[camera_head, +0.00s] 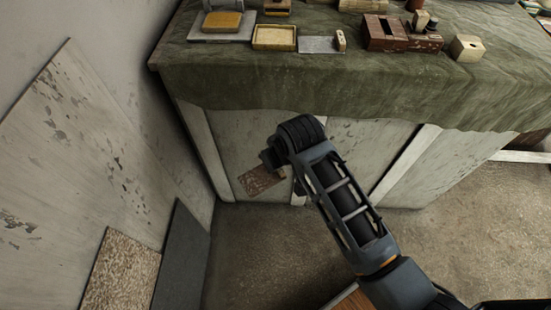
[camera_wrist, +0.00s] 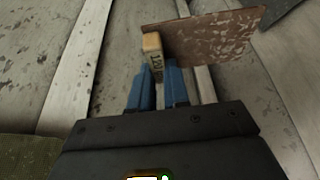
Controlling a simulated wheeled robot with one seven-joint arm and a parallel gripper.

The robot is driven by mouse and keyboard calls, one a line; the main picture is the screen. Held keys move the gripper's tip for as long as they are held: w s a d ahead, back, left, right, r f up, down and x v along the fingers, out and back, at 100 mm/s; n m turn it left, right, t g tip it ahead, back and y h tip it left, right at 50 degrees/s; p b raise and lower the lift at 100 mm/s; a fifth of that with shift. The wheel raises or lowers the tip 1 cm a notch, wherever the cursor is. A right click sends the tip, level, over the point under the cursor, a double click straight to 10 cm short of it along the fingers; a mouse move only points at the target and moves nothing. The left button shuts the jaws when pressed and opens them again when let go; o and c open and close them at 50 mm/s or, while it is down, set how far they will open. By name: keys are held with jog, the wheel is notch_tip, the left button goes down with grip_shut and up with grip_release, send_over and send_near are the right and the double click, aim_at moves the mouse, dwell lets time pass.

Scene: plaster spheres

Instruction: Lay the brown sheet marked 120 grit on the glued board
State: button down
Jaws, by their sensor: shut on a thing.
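The brown sheet (camera_wrist: 215,38) has a mottled face and a pale wooden block (camera_wrist: 153,50) at its left end, marked with what reads as 120. My gripper (camera_wrist: 160,72) is shut on this block with its blue fingers. In the head view the sheet (camera_head: 262,180) hangs in the air in front of the bench, below its top, partly hidden by my wrist. A yellowish, rimmed board (camera_head: 274,37) lies near the front edge of the bench; it may be the glued board, but I see no sure sign of glue.
A green cloth (camera_head: 330,85) covers the bench. On it stand a grey sheet (camera_head: 318,45) with a wooden block, a yellow pad on a pale board (camera_head: 222,22), a dark red box (camera_head: 385,33) and a pale block (camera_head: 467,47). Panels (camera_head: 120,270) lean at the left wall.

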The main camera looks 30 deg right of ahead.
jog(key=shift+s+r+p, duration=0.15)
jog(key=shift+r+p, duration=0.15)
jog(key=shift+r, duration=0.4)
jog(key=shift+r+p, duration=0.25)
jog(key=shift+p, duration=0.1)
notch_tip(320, 180, up, 8)
jog(key=p, duration=0.8)
jog(key=shift+r, duration=0.2)
